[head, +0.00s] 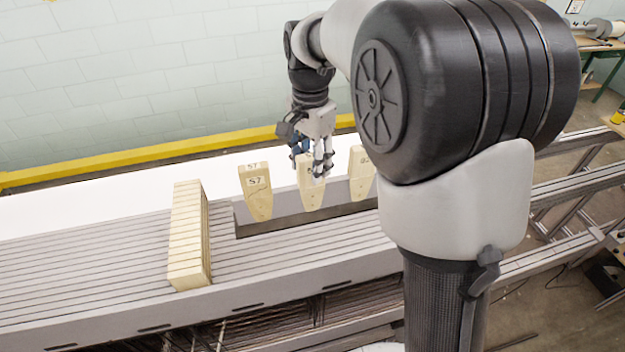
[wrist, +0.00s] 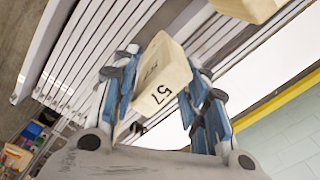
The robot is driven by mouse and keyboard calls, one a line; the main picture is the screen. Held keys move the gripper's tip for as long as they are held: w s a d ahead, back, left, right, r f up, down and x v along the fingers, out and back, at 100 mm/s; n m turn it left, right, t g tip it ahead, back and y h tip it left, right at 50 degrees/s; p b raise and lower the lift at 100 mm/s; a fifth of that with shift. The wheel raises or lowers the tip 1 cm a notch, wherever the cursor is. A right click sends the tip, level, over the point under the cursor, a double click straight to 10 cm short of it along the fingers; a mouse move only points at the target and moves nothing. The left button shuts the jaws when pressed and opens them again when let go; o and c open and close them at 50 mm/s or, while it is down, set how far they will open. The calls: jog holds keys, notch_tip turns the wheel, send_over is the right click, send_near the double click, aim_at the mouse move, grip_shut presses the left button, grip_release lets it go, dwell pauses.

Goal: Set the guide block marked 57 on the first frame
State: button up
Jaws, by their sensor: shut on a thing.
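My gripper (head: 318,172) is shut on a tan wedge-shaped guide block (head: 309,190), the middle one of three in the head view. In the wrist view this guide block (wrist: 162,75) sits between the blue-padded fingers (wrist: 158,100) and reads 57. To its left, another tapered tan block (head: 256,192) carries a label that also looks like 57. A third tan block (head: 361,172) is to the right, partly behind my arm. I cannot tell whether the held block touches anything beneath. I cannot tell which part is the first frame.
Long grey parallel rails (head: 80,250) run across the bench. A row of tan pieces (head: 188,240) stands across them on the left. A white surface (head: 100,205) and a yellow rail (head: 140,158) run behind.

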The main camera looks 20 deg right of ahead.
jog(key=shift+c, duration=1.4)
jog(key=shift+w+r+p, duration=0.1)
jog(key=shift+r+p, duration=0.95)
jog(key=shift+r, duration=0.25)
jog(key=shift+r+p, duration=0.55)
jog(key=shift+r, duration=0.05)
jog(key=shift+c, duration=1.4)
jog(key=shift+r, duration=0.3)
grip_shut()
jog(key=shift+r+p, duration=2.95)
jog(key=shift+r, duration=0.2)
jog(key=shift+f, duration=0.15)
